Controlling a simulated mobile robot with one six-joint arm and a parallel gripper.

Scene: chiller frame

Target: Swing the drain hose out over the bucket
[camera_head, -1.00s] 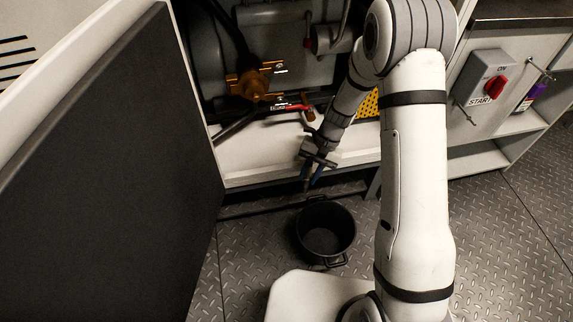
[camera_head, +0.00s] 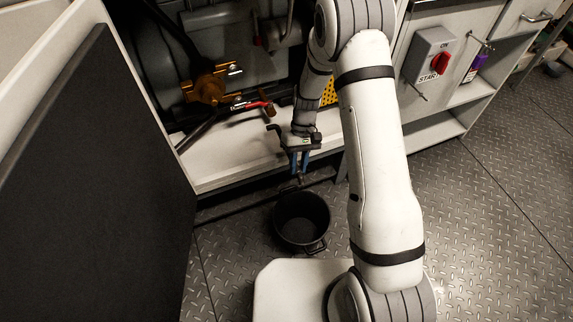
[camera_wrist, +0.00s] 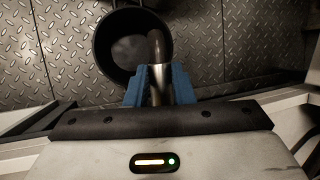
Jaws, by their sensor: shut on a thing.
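The drain hose shows as a short metal and dull brown end (camera_wrist: 157,45) in the wrist view. My gripper (camera_wrist: 160,72) is shut on its metal part between two blue fingers. From there the hose end overlaps the inside of the black bucket (camera_wrist: 99,50), right of its middle. In the head view my gripper (camera_head: 299,168) points down in front of the white frame ledge, above the far rim of the bucket (camera_head: 302,243). A small end of the hose (camera_head: 300,181) shows below the fingers. The rest of the hose is hidden behind my arm and gripper.
A brass valve (camera_head: 208,88) and a red-handled valve (camera_head: 253,106) sit inside the open frame. A dark door panel (camera_head: 95,190) stands open at left. The plate floor (camera_head: 490,220) at right is clear.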

